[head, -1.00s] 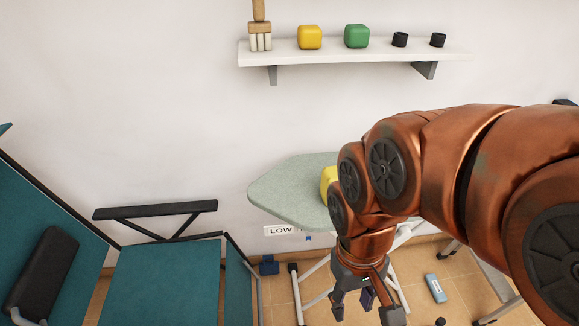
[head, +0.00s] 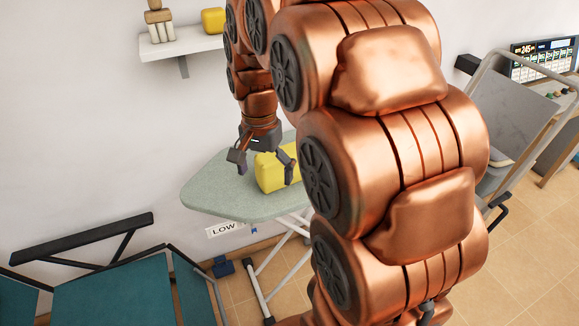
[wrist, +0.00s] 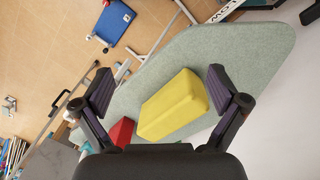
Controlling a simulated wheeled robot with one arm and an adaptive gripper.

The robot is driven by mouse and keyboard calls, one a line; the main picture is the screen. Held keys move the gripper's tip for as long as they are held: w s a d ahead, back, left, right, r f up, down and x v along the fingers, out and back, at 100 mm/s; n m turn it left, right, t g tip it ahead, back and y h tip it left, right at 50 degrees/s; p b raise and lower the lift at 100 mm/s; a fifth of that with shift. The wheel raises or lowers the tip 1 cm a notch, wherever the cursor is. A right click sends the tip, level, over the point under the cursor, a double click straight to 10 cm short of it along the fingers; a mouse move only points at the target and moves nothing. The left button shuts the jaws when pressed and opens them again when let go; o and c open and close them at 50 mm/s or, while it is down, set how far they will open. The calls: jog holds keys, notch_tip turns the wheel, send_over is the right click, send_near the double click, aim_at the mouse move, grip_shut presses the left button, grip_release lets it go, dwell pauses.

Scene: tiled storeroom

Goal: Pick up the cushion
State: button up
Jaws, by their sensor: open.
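The yellow, block-shaped cushion (head: 269,172) lies on the grey-green ironing board (head: 205,190). In the wrist view the cushion (wrist: 172,104) lies tilted between my two finger lines, on the board (wrist: 262,45). My gripper (head: 262,162) points down over it, with one finger on each side in the head view. The gripper (wrist: 161,80) is open and holds nothing. I cannot tell how much height is left between fingertips and cushion. My arm hides the right part of the board in the head view.
A red object (wrist: 122,131) lies on the board close beside the cushion, with a sliver of green near it. A wall shelf (head: 180,45) is behind. A teal chair (head: 125,290) stands at lower left, a grey cart (head: 525,100) at right.

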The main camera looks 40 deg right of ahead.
aim_at(289, 150)
jog(key=w+d+f+m, duration=0.1)
jog(key=w+d+m, duration=0.2)
jog(key=d, duration=0.1)
jog(key=w+d+f+m+b, duration=0.1)
jog(key=w+d+m, duration=0.1)
jog(key=w+d, duration=0.2)
jog(key=w+d+f+m, duration=0.1)
jog(key=w+d+m, duration=0.2)
jog(key=d, duration=0.3)
jog(key=shift+w+d+f+m+t, duration=0.1)
jog(key=shift+w+m+t, duration=0.2)
jog(key=shift+w+t, duration=0.1)
jog(key=shift+s+d+f+p, duration=0.15)
jog(key=shift+f+p, duration=0.25)
jog(key=shift+f, duration=1.6)
jog(key=shift+d+f+p, duration=0.1)
jog(key=shift+f+p, duration=0.3)
jog(key=shift+f, duration=1.55)
jog(key=shift+c, duration=0.4)
jog(key=c, duration=1.2)
jog(key=shift+r, duration=0.15)
